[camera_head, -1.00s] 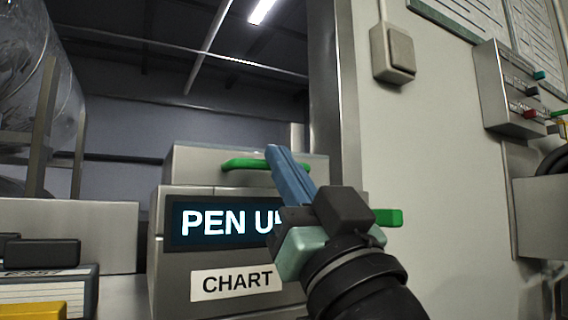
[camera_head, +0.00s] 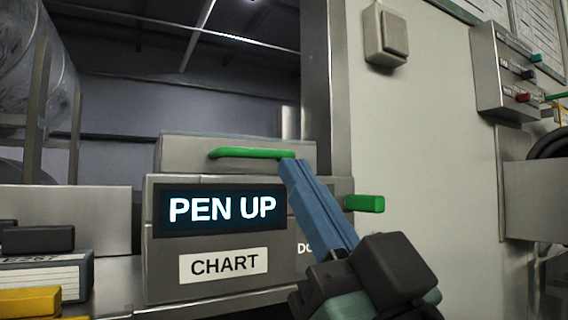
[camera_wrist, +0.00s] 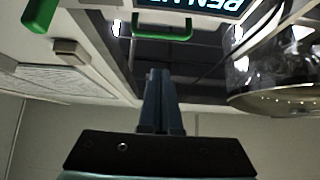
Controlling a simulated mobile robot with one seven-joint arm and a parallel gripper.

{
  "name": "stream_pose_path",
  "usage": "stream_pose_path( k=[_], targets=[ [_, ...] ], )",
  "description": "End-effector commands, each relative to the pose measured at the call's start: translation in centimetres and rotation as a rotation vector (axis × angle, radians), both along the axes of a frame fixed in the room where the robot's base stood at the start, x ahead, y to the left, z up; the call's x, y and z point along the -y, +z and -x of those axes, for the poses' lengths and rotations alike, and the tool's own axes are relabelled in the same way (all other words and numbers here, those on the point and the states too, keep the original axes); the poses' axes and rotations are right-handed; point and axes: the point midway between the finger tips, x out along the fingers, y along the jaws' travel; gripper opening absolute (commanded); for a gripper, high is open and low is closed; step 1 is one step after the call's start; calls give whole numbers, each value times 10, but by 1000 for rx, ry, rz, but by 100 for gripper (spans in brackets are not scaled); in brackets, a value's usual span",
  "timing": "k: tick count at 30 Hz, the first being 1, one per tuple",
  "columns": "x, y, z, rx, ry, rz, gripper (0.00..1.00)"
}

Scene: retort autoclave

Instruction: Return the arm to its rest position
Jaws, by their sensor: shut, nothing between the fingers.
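My gripper (camera_head: 290,166) has long blue fingers. In the head view it stands in front of the right part of the grey chart recorder (camera_head: 165,262). Its fingers lie together with nothing between them. The fingertips appear near the right end of the green handle (camera_head: 252,153) on the recorder's top; I cannot tell from this view whether they touch. In the wrist view the fingers (camera_wrist: 160,75) point toward the recorder, and the green handle (camera_wrist: 161,37) shows beyond the tips with a dark gap between. The recorder's display (camera_head: 222,209) reads "PEN UP". Part of a lower label is hidden behind my gripper.
A green knob (camera_head: 364,203) juts from the recorder's right side. A switch box (camera_head: 386,36) and a button panel (camera_head: 508,75) are on the pale wall at right. A black block (camera_head: 38,238) and a yellow object (camera_head: 30,301) are at lower left.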

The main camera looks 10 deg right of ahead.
Motion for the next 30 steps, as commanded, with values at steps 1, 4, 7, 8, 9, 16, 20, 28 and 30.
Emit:
stream_pose_path(
  k=[1,4,7,8,9,16,20,28,30],
  targets=[
    [1,-3,2,-1,-1,0,0],
    [1,-4,3,0,-1,0,0],
    [-1,-4,3,0,-4,1,0],
    [-4,-4,3,1,-8,2,0],
    [-8,-5,3,-1,-17,4,0],
    [-48,-12,11,11,-145,14,0],
    [-65,-13,26,32,-229,7,0],
    [-72,40,44,58,-315,-8,0],
    [-71,59,44,58,-315,-8,0]
  ],
)
